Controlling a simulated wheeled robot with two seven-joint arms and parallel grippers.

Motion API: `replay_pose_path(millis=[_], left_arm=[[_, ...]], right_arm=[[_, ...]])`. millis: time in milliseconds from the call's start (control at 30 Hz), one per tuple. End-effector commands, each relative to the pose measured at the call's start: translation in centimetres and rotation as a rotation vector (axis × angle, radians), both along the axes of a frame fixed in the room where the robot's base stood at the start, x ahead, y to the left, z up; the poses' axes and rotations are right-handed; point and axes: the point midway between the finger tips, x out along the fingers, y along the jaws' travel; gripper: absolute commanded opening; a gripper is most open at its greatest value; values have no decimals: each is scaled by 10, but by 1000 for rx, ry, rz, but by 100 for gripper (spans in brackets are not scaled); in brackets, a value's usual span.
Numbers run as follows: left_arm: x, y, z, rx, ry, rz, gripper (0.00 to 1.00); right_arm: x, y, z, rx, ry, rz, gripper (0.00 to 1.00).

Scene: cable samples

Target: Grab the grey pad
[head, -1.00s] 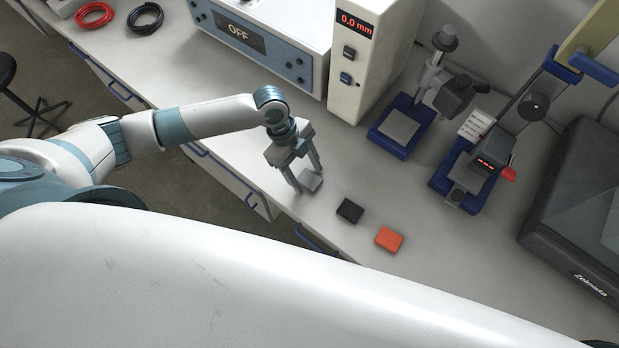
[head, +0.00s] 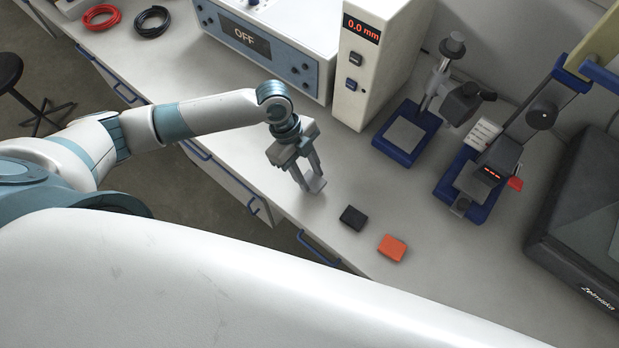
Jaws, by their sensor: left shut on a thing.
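The grey pad (head: 316,185) is at the bench top, between the fingertips of my left gripper (head: 311,184). The gripper points down and is shut on the pad; the fingers hide part of it. I cannot tell whether the pad still touches the bench. My right gripper is not in view.
A black pad (head: 353,217) and an orange pad (head: 392,248) lie to the right of the gripper. Behind stand a box reading OFF (head: 262,45), a tall 0.0 mm unit (head: 366,65) and two blue-based stands (head: 405,134). The bench front edge is close.

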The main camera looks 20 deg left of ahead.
Motion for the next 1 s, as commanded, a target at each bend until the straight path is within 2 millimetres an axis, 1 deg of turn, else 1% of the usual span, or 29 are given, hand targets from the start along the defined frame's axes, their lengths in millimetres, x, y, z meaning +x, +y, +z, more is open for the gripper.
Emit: replay_pose_path(millis=[33, 67, 100, 400, 600, 800, 1000], left_arm=[[2, 0, 6, -3, -5, -1, 13], [1, 0, 11, -1, -6, -2, 13], [1, -10, 16, -5, -5, -4, 13], [0, -68, 51, -5, -5, -4, 13], [-1, -99, 70, -3, -3, -3, 13], [-1, -115, 81, -2, -1, -1, 13], [-1, -117, 83, 0, -1, 0, 13]], right_arm=[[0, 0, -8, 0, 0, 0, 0], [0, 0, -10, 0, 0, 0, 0], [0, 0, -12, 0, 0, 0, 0], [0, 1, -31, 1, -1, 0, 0], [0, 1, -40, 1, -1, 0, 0], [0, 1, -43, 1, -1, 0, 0], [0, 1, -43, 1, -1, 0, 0]])
